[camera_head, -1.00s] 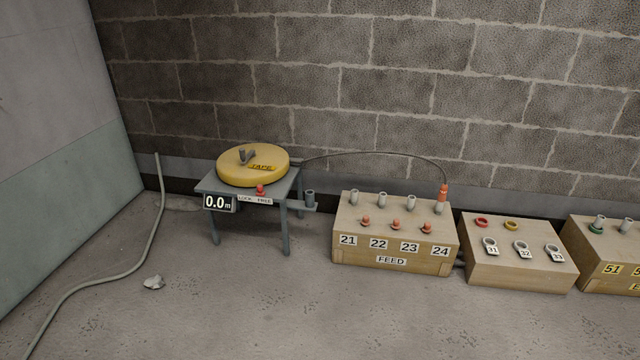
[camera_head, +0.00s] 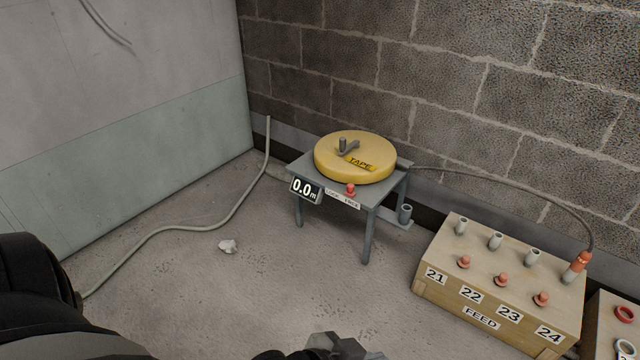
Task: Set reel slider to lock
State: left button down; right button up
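The yellow tape reel (camera_head: 355,158) lies flat on a small grey stand (camera_head: 370,215), with a grey crank on its top. The red slider knob (camera_head: 350,190) is at the stand's front edge, above the FREE end of the white LOCK/FREE label (camera_head: 342,199). A display (camera_head: 306,190) beside it reads 0.0 m. What looks like my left gripper (camera_head: 342,347) shows as a grey part cut off at the bottom edge, well below and apart from the stand. Its fingers cannot be made out. My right gripper is not in view.
A wooden FEED box (camera_head: 455,303) with pipe stubs and red knobs stands right of the stand. A tape runs from the reel to its orange fitting (camera_head: 577,266). A pale hose (camera_head: 195,226) and a small stone (camera_head: 228,246) lie left. Floor before the stand is clear.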

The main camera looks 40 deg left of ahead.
aim_at(349, 192)
jog(key=u, duration=0.55)
jog(key=i, duration=1.35)
jog(key=u, duration=0.05)
